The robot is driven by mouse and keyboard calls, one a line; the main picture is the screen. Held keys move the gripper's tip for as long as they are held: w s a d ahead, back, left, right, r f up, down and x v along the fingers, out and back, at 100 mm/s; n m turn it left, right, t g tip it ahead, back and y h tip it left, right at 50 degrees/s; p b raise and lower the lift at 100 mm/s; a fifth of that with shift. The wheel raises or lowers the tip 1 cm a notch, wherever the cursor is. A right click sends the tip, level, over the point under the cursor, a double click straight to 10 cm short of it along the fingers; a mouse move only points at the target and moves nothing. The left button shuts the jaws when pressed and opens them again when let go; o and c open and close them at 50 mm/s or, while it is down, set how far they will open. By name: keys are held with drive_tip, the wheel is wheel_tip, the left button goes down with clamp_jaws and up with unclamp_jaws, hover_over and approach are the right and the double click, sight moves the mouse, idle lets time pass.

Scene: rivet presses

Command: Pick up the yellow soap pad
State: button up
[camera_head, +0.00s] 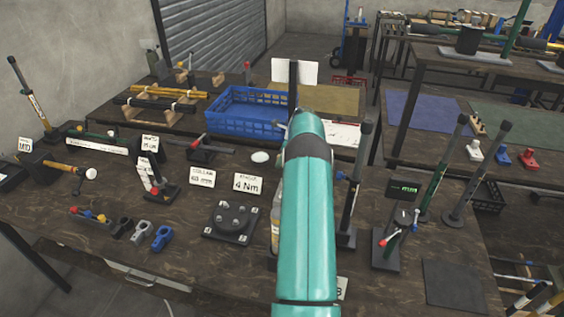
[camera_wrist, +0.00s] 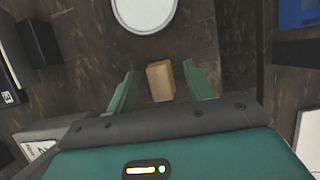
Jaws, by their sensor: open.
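In the wrist view, a small tan-yellow block (camera_wrist: 160,81), which looks like the soap pad, rests on the dark wooden bench. My gripper (camera_wrist: 160,84) is open, with one green finger on each side of the block. Narrow gaps show between the block and both fingers. I cannot tell how far the fingertips are above the bench. In the head view my green arm covers this spot, and neither the pad nor the gripper shows.
A white round dish (camera_wrist: 146,8) lies just beyond the block in the wrist view. A blue crate (camera_head: 248,112) stands behind my arm's left side.

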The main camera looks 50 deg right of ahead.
sight(279, 156)
drive_tip(key=c, duration=1.1)
drive_tip(key=shift+r, duration=0.5)
wheel_tip(279, 156, up, 2)
drive_tip(key=shift+r, duration=0.1)
drive_tip(key=a+r, duration=0.3)
drive_tip(key=a, duration=0.1)
drive_tip(key=s+a+r, duration=0.1)
drive_tip(key=a+r, duration=0.2)
drive_tip(key=a, duration=0.2)
drive_tip(key=s+a+r, duration=0.1)
drive_tip(key=a+r, duration=0.2)
drive_tip(key=a, duration=0.2)
drive_tip(key=shift+r, duration=0.4)
